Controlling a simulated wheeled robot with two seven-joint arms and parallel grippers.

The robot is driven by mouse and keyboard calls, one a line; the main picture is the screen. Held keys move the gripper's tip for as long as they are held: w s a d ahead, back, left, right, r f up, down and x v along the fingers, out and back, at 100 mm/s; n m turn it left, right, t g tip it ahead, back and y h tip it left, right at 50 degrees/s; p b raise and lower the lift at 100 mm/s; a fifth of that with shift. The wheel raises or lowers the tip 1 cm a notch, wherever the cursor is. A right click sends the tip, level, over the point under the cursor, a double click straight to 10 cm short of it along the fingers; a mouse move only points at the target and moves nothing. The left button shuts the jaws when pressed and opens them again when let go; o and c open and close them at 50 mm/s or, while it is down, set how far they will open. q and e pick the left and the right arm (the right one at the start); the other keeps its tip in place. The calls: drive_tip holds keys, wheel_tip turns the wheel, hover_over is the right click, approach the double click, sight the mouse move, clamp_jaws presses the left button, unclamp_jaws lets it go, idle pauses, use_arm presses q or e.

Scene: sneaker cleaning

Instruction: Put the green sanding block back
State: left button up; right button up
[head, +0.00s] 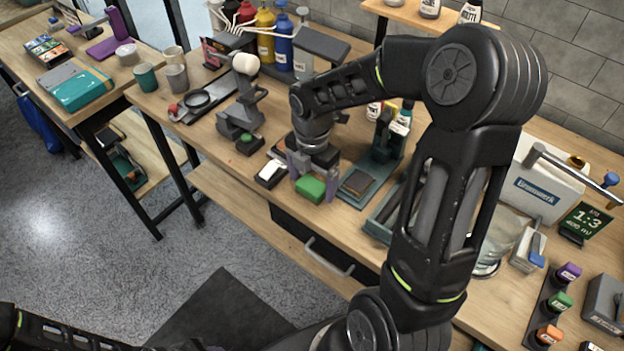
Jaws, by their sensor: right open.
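The green sanding block (311,189) lies near the front edge of the wooden workbench. My right gripper (312,184) points down over it. Its purple-grey fingers are open, one on each side of the block; whether they touch it I cannot tell. The block's back part is hidden by the gripper. My left arm shows at the bottom left, but its gripper is not in view.
A white-and-dark block (271,174) lies just left of the green one. A dark green tray (350,199) with a brown pad (357,182) is close on the right. My right arm hides the bench's middle.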

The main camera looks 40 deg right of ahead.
sight(312, 184)
drive_tip(key=shift+r, duration=0.55)
use_arm(q)
drive_tip(key=shift+f, duration=0.1)
use_arm(e)
wheel_tip(312, 184, up, 11)
drive_tip(key=shift+r, duration=0.15)
use_arm(q)
drive_tip(key=shift+c, duration=0.3)
